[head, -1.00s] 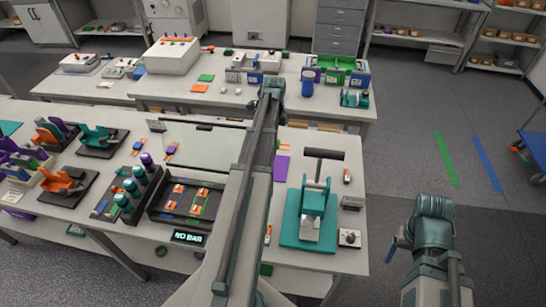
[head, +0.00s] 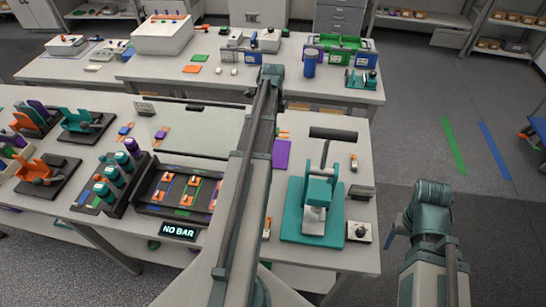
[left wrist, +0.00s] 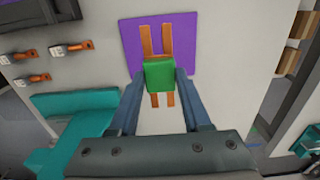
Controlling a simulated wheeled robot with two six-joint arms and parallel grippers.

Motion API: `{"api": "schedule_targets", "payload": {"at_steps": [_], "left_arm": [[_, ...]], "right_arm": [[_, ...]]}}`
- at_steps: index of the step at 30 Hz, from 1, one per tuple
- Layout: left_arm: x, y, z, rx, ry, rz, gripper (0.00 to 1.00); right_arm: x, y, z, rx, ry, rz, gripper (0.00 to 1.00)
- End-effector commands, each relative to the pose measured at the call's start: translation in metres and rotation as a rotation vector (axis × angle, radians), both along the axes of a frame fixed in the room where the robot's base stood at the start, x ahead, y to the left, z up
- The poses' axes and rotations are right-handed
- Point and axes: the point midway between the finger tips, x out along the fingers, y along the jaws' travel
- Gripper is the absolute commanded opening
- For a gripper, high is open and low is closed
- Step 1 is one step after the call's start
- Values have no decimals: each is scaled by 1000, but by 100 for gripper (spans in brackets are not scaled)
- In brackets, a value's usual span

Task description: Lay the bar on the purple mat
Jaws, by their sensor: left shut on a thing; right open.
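The bar (left wrist: 159,76) has a green block in the middle and orange strips sticking out at both ends. My left gripper (left wrist: 160,72) is shut on the green block in the left wrist view. The purple mat (left wrist: 186,52) lies beyond the fingers. The bar's far strips overlap the mat, and its near strips appear over the pale table. I cannot tell whether the bar touches the mat. In the head view the purple mat (head: 282,154) shows just right of my left arm, which hides the left gripper. My right gripper (head: 391,244) is partly visible, open, off the table's right side.
A teal press (head: 310,208) with a dark handle stands right of the mat. A dark tray (head: 150,205) and a "NO BAR" display (head: 179,231) are left of my arm. A clear upright panel (head: 196,132) stands behind the tray. Small orange-tipped parts (left wrist: 72,48) lie left of the mat.

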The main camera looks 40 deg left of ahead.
Motion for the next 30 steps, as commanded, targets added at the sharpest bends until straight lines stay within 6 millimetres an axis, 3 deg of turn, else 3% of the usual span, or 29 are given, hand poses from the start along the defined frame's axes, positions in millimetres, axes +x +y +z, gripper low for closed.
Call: {"api": "schedule_targets", "payload": {"at_steps": [11, 22, 30], "left_arm": [[0, 0, -15, 0, 0, 0, 0], [0, 0, -68, 0, 0, 0, 0], [0, 0, -71, 0, 0, 0, 0]], "right_arm": [[0, 0, -15, 0, 0, 1, 74], [0, 0, -68, 0, 0, -1, 74], [0, 0, -71, 0, 0, -1, 74]]}}
